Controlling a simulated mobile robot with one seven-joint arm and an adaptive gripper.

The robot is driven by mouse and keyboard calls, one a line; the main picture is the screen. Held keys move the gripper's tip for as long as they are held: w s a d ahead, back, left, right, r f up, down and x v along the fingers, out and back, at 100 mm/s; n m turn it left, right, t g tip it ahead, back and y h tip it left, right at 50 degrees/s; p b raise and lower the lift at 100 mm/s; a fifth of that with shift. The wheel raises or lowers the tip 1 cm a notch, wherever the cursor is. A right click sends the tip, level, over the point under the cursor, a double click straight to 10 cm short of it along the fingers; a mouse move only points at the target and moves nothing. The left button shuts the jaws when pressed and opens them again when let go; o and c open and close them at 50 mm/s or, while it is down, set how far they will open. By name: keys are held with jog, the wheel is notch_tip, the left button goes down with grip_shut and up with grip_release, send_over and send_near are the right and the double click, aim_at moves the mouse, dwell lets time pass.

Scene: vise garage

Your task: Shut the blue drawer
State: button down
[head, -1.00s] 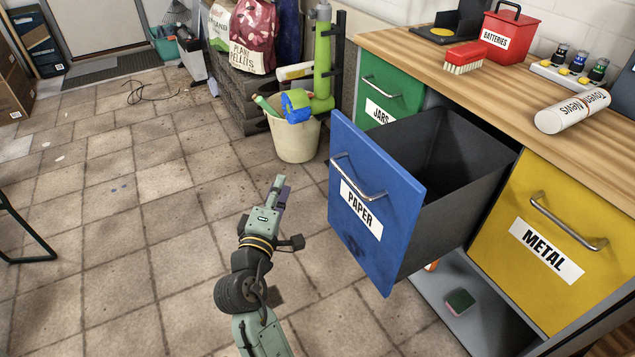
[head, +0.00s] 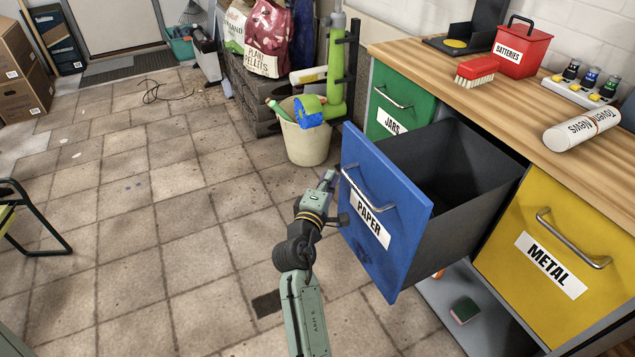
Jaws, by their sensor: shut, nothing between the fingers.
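The blue drawer (head: 385,222), labelled PAPER, stands pulled well out of the cabinet between the green and yellow fronts. Its dark inside looks empty. Its metal handle (head: 366,193) runs across the upper front. My gripper (head: 330,178) is just left of the drawer's front face, near the left end of the handle. It is shut and empty. I cannot tell whether it touches the drawer.
The green JARS drawer (head: 402,95) and yellow METAL drawer (head: 557,245) are shut. A white bucket (head: 308,142) stands behind my gripper.

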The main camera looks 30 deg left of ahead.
jog(key=shift+w+d, duration=0.2)
dwell(0.3)
